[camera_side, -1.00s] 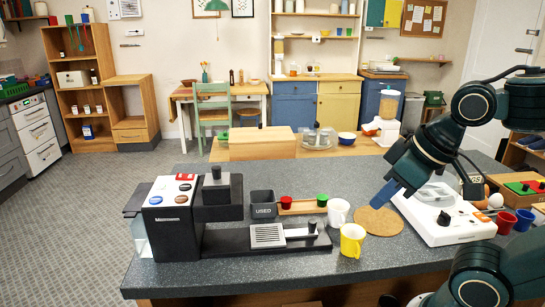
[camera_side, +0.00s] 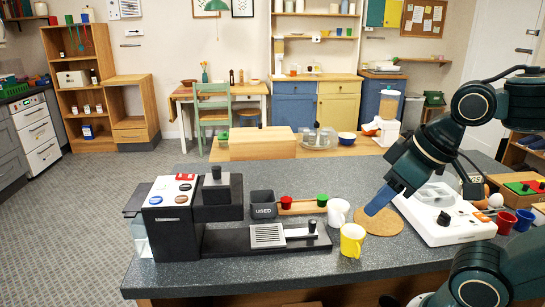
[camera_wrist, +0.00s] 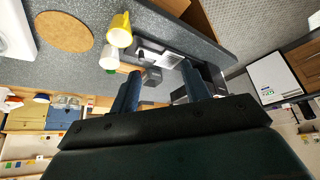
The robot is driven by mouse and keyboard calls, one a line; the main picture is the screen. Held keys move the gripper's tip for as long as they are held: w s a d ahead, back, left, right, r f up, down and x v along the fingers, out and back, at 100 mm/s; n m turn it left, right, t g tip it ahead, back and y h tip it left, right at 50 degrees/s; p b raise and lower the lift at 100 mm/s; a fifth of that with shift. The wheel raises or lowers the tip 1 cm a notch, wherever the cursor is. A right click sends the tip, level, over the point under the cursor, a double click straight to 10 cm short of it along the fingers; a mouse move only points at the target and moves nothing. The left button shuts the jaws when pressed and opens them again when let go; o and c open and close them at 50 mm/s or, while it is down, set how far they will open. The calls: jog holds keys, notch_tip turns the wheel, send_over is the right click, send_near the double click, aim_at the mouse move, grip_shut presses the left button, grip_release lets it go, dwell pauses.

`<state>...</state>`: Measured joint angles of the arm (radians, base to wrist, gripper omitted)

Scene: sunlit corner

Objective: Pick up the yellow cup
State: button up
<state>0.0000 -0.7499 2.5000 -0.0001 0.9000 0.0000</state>
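The yellow cup (camera_side: 352,241) stands upright on the dark speckled counter (camera_side: 300,270), near its front edge. In the wrist view the yellow cup (camera_wrist: 120,31) is at the upper left, ahead of the fingers and to their left. My gripper (camera_side: 373,209) is above the counter, pointing down and left, up and right of the cup in the side view. In the wrist view my gripper (camera_wrist: 160,68) has its two blue fingers apart with nothing held between them.
A white cup (camera_side: 338,212) stands just behind the yellow cup. A round cork mat (camera_side: 380,224) lies to the right, beside a white appliance (camera_side: 443,215). A coffee machine (camera_side: 180,219) and a box marked "USED" (camera_side: 263,205) are to the left.

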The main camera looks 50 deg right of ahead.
jog(key=o, duration=0.7)
jog(key=shift+c, duration=0.2)
jog(key=n+g, duration=0.6)
jog(key=n, duration=1.2)
send_over(352, 234)
jog(key=s+a, duration=0.1)
jog(key=a, duration=0.2)
jog(key=shift+d+f, duration=0.2)
jog(key=shift+f, duration=2.3)
notch_tip(352, 234, down, 9)
jog(key=shift+r, duration=0.2)
jog(key=shift+f, duration=0.15)
jog(key=shift+f, duration=2.45)
